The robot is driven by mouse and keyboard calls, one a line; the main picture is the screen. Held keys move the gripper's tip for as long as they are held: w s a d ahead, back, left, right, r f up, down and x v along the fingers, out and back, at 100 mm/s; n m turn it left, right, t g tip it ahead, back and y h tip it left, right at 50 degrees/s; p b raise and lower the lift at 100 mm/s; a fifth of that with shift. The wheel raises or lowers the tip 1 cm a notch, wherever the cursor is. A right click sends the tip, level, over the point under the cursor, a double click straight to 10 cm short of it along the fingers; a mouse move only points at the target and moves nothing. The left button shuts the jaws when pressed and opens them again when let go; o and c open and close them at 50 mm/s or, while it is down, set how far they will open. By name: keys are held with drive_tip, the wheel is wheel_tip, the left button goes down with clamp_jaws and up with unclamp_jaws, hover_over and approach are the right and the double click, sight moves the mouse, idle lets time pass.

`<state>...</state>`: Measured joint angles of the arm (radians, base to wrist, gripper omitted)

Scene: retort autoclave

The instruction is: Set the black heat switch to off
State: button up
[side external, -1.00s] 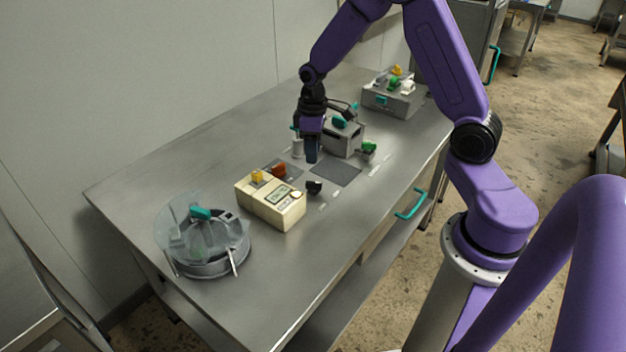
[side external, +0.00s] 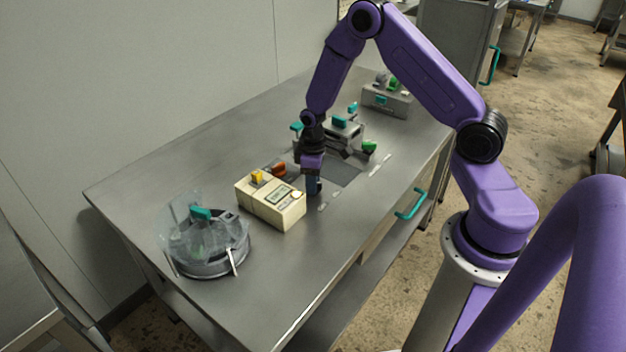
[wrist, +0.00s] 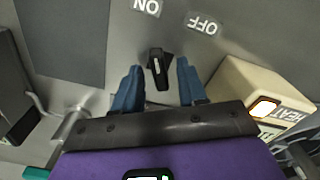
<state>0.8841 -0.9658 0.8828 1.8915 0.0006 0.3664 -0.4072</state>
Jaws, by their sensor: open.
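The black heat switch (wrist: 159,68) shows in the wrist view as a small black lever with a pale stripe. In the side view my gripper (side external: 313,188) points down beside the cream control box and largely hides the switch.
A round lidded vessel (side external: 210,262) stands at the table's front left. A grey box with teal parts (side external: 345,139) is behind my gripper, and another grey box (side external: 386,101) is further back. A dark mat (side external: 343,172) lies behind the gripper. The front right table surface is clear.

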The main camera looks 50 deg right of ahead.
clamp_jaws()
drive_tip(key=shift+m, duration=0.3)
drive_tip(key=m, duration=0.5)
drive_tip(key=shift+m, duration=0.3)
drive_tip(key=m, duration=0.4)
drive_tip(key=shift+d+m, duration=0.1)
drive_tip(key=shift+m, duration=0.3)
unclamp_jaws()
